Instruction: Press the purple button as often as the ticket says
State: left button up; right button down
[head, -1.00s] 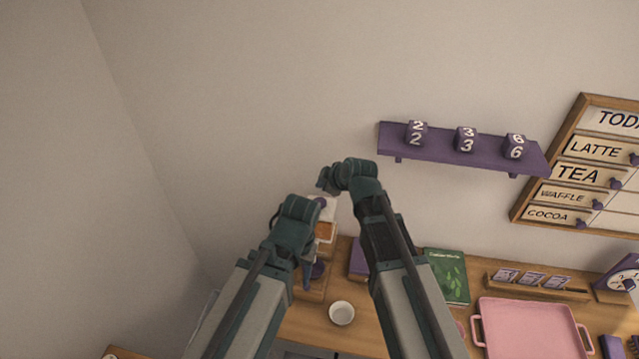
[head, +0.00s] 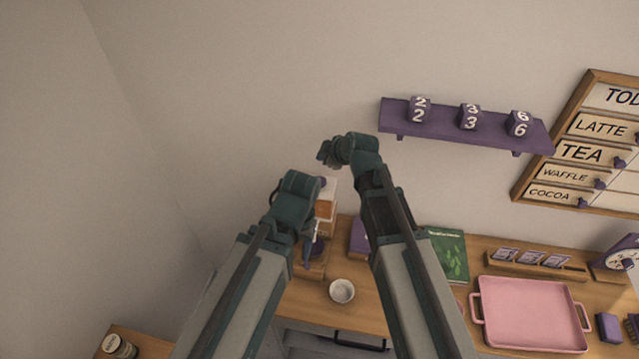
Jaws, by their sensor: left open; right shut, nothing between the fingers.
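A small coffee machine with a white and orange-brown body (head: 326,207) stands on the counter near the wall, partly behind my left gripper. A small purple part (head: 322,183) shows at its top; I cannot tell for sure that it is the button. My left gripper (head: 309,245) is open, in front of the machine's left side in the picture, its fingers pointing down. My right gripper (head: 325,154) is shut and empty, seen just above the machine's top. I cannot tell whether either gripper touches the machine. No ticket can be read in this view.
A white bowl (head: 342,291) stands on the wooden counter. A green book (head: 447,257), a pink tray (head: 530,315), a wooden card holder (head: 515,264) and a purple clock (head: 620,257) stand to the right. A purple shelf (head: 450,130) holds numbered cubes. A menu board (head: 580,150) hangs at right.

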aim_at(320, 179)
jog(key=shift+f+b, duration=3.15)
jog(key=shift+f, duration=0.35)
jog(key=shift+f, duration=0.15)
jog(key=shift+f+b, duration=0.25)
jog(key=shift+b, duration=0.15)
jog(key=shift+f+b, duration=0.8)
jog(key=shift+f, duration=0.05)
jog(key=shift+r, duration=0.25)
jog(key=shift+r+p, duration=1)
jog(key=shift+p, duration=0.2)
notch_tip(320, 179, up, 5)
jog(key=p, duration=0.5)
jog(key=shift+r, duration=0.1)
